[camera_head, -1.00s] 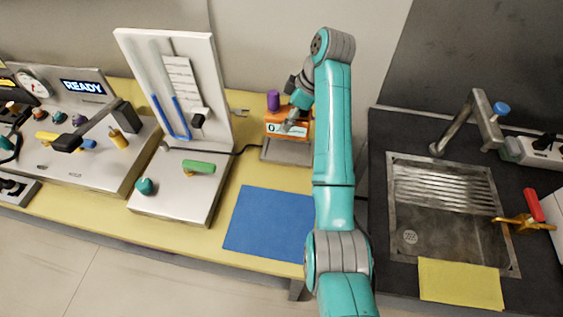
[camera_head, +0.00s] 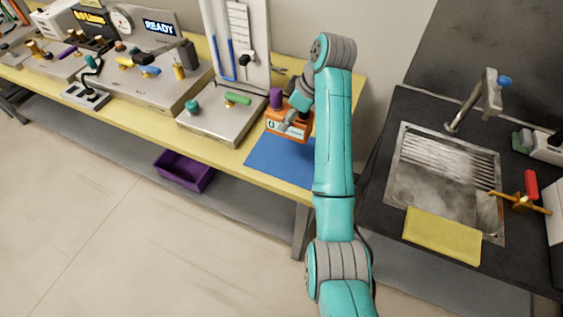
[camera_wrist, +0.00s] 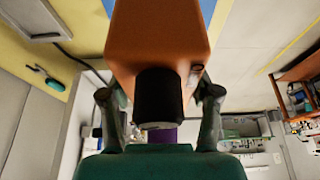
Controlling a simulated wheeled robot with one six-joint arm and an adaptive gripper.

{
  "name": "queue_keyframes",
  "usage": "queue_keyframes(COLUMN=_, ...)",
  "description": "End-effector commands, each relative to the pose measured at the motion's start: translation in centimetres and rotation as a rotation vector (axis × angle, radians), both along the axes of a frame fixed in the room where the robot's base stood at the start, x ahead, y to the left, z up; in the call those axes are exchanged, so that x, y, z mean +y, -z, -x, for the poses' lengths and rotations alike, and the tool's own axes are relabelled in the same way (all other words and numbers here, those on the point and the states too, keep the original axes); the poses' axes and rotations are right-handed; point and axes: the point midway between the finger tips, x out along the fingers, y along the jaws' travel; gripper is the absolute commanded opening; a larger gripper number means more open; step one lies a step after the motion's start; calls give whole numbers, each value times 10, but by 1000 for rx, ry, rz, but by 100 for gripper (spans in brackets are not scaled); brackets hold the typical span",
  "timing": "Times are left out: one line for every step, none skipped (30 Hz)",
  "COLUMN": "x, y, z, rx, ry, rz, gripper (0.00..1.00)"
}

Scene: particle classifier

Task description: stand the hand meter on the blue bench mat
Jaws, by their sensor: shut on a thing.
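The hand meter (camera_head: 287,123) is an orange box with a pale display on its front and a purple top part. My gripper (camera_head: 294,110) is shut on it from behind and above. In the wrist view the meter's orange body (camera_wrist: 160,40) and a black round grip show between the two fingers (camera_wrist: 160,108). The blue bench mat (camera_head: 280,161) lies flat on the bench. The meter looks upright at the mat's back edge; I cannot tell whether it touches the mat. Slivers of the mat (camera_wrist: 208,8) show beside the meter in the wrist view.
A white tube-board stand (camera_head: 222,122) with a green handle is left of the mat. Other instruments stand further left on the yellow bench (camera_head: 215,152). A sink (camera_head: 447,180) with a yellow cloth (camera_head: 442,236) is on the right. My arm hides the mat's right side.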

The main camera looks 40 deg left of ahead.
Motion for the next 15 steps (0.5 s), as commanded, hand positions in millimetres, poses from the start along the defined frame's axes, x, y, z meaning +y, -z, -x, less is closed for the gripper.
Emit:
queue_keyframes(x=0, y=3, z=0, rx=1, ry=2, rz=0, gripper=9)
queue_keyframes(x=-1, y=6, z=0, rx=1, ry=3, rz=0, gripper=9)
queue_keyframes(x=-1, y=11, z=0, rx=2, ry=2, rz=1, gripper=9)
queue_keyframes(x=-1, y=15, z=0, rx=2, ry=2, rz=1, gripper=9)
queue_keyframes(x=-1, y=20, z=0, rx=2, ry=2, rz=1, gripper=9)
queue_keyframes(x=-1, y=26, z=0, rx=2, ry=2, rz=1, gripper=9)
queue_keyframes(x=-1, y=31, z=0, rx=2, ry=2, rz=2, gripper=9)
queue_keyframes(x=-1, y=35, z=0, rx=2, ry=2, rz=1, gripper=9)
queue_keyframes(x=-1, y=41, z=0, rx=2, ry=2, rz=1, gripper=9)
queue_keyframes(x=-1, y=44, z=0, rx=2, ry=2, rz=1, gripper=9)
queue_keyframes(x=-1, y=47, z=0, rx=1, ry=3, rz=1, gripper=9)
queue_keyframes(x=0, y=49, z=0, rx=1, ry=2, rz=0, gripper=9)
queue_keyframes(x=0, y=51, z=0, rx=0, ry=2, rz=0, gripper=9)
queue_keyframes(x=0, y=53, z=0, rx=-1, ry=1, rz=0, gripper=9)
queue_keyframes(x=0, y=56, z=0, rx=-1, ry=1, rz=0, gripper=9)
